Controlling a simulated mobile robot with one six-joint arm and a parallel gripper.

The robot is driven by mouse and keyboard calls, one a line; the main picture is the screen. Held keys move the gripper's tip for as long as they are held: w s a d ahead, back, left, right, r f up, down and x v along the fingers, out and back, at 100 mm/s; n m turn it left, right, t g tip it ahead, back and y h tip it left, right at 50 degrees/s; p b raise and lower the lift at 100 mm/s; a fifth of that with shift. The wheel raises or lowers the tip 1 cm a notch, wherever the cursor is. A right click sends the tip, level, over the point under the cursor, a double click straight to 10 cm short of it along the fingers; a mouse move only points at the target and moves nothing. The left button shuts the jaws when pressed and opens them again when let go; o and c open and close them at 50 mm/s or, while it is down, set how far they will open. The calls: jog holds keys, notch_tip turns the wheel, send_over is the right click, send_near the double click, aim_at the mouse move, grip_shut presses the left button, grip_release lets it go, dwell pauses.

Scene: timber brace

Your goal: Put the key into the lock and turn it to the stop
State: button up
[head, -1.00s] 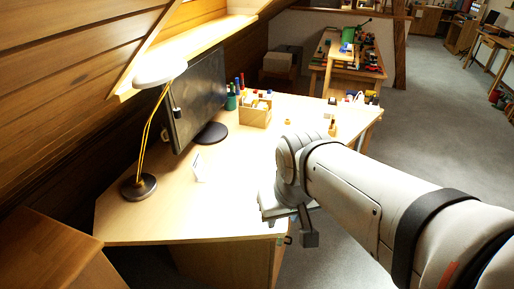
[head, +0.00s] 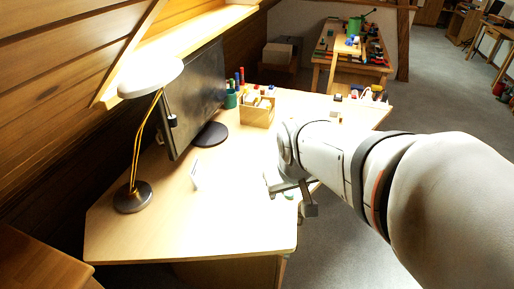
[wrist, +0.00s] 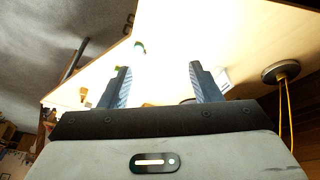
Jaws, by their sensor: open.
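My gripper (wrist: 159,68) is open and empty in the wrist view, its two blue-grey fingers apart above the bright desk top. In the head view my gripper (head: 281,188) is at the desk's right edge, partly hidden by my wrist. A small green and pale item (wrist: 139,47) lies on the desk ahead of the fingers, near the edge. A green spot (head: 289,196) also shows beside my gripper in the head view. I cannot tell whether this is the key. A dark fitting (wrist: 129,23) shows at the desk edge, too small to identify. I cannot make out the lock.
The desk (head: 230,225) carries a lamp (head: 133,196), a monitor (head: 196,95), a small white card (head: 196,175) and a wooden box (head: 257,112) of small items. The front middle of the desk is clear. A workbench (head: 352,68) stands behind.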

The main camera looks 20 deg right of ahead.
jog(key=w+d+f+n+t+h+b, duration=0.1)
jog(key=w+d+f+t+h+b, duration=0.15)
jog(key=w+d+f, duration=0.95)
jog(key=n+t+y+b, duration=0.2)
jog(key=t+y+b, duration=0.1)
send_near(290, 194)
notch_tip(290, 194, up, 4)
jog(key=w+d, duration=0.1)
jog(key=d, duration=0.2)
notch_tip(290, 194, down, 8)
jog(key=a+t+y+b, duration=0.1)
jog(key=t+y+b, duration=0.1)
jog(key=t+y, duration=0.25)
jog(key=shift+g, duration=0.5)
jog(key=p+x, duration=0.1)
jog(key=x, duration=0.5)
jog(key=shift+w+d+f, duration=0.1)
jog(key=shift+w, duration=0.1)
jog(key=c, duration=1.1)
jog(key=shift+c, duration=0.2)
